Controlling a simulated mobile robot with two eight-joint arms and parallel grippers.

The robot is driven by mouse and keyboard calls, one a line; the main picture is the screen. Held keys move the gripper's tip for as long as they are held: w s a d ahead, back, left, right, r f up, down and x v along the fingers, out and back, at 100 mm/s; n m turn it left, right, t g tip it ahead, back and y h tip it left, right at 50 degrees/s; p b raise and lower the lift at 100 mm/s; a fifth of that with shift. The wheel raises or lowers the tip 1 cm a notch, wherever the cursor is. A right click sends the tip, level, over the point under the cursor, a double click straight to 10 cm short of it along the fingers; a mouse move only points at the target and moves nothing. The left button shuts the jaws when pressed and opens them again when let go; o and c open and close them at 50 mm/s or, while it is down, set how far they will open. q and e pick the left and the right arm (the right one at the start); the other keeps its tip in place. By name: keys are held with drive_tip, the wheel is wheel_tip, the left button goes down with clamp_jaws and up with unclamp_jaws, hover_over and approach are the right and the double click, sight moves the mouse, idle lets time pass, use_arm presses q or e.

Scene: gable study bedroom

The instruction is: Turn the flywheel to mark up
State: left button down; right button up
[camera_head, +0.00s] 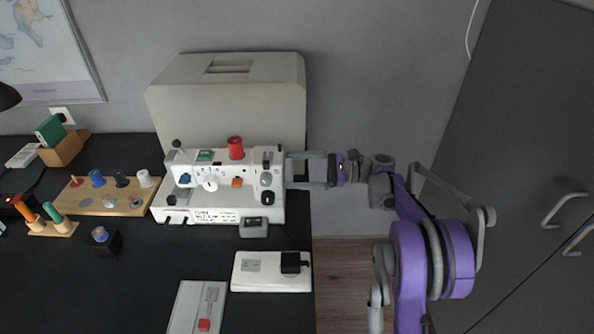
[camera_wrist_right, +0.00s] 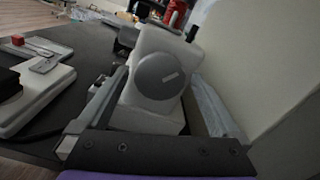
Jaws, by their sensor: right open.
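The white sewing machine (camera_head: 220,203) stands on the dark table. Its flywheel (camera_wrist_right: 160,74) is a round grey disc on the machine's right end, facing the right wrist camera. A small pale mark shows right of the disc's centre; I cannot tell which way counts as up. In the head view the flywheel is hard to make out. My right gripper (camera_head: 290,170) is open, with its fingers reaching left to the machine's right end. In the right wrist view its two fingers lie on either side of the flywheel; contact is unclear. My left gripper is out of view.
A beige cover (camera_head: 225,100) stands behind the machine. A white foot pedal (camera_head: 272,271) lies in front, and a small grey box (camera_head: 254,227) sits at the machine's front edge. A wooden spool rack (camera_head: 112,195) stands left. Grey cabinet doors (camera_head: 530,170) are at right.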

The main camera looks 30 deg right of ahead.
drive_tip(key=shift+c, duration=0.3)
drive_tip(key=c, duration=1.2)
drive_tip(key=shift+n+p, duration=1.65)
drive_tip(key=shift+n, duration=2.05)
drive_tip(key=o, duration=1.3)
drive_tip(key=shift+c, duration=0.2)
